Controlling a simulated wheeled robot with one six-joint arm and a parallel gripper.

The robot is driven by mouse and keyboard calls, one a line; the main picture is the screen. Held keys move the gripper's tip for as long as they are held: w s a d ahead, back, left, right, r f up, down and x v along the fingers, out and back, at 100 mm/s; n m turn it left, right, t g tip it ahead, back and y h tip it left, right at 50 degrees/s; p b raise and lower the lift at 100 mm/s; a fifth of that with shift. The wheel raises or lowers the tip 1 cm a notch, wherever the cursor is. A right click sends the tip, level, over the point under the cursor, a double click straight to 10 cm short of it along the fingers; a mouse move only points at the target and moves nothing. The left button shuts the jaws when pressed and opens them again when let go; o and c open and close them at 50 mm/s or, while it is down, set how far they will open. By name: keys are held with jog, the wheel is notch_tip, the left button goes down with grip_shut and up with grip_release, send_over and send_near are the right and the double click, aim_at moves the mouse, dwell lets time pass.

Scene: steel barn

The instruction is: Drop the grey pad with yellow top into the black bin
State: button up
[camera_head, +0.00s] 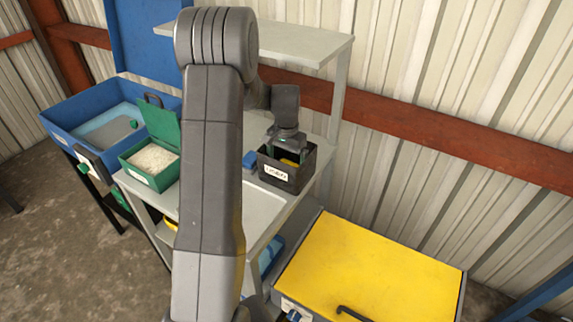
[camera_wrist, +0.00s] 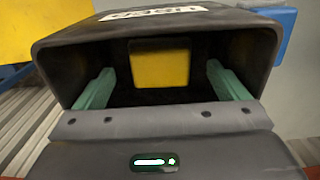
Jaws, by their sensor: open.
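The black bin (camera_head: 285,176), with a white label reading "USED", stands on the grey bench. My gripper (camera_head: 289,146) is over the bin with its fingers reaching down into the opening. In the wrist view my gripper (camera_wrist: 152,90) has its two green fingers wide apart, inside the black bin (camera_wrist: 85,55). The grey pad with yellow top (camera_wrist: 160,69) lies inside the bin between the fingers, apart from both; only its yellow top shows clearly. A bit of the pad's yellow (camera_head: 290,161) also shows in the head view.
A green box (camera_head: 147,172) of white granules with a raised lid stands left on the bench. A blue basin (camera_head: 75,122) is farther left. A small blue item (camera_head: 249,160) sits beside the bin. A yellow-topped cabinet (camera_head: 375,268) stands front right. A shelf (camera_head: 300,42) overhangs behind.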

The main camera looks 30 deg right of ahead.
notch_tip(320, 180, up, 6)
jog(key=shift+f+b, duration=0.25)
jog(key=shift+b, duration=0.05)
notch_tip(320, 180, down, 9)
jog(key=shift+f, duration=0.1)
jog(key=shift+r+p, duration=0.45)
jog(key=shift+r, duration=0.85)
jog(key=shift+f, duration=0.1)
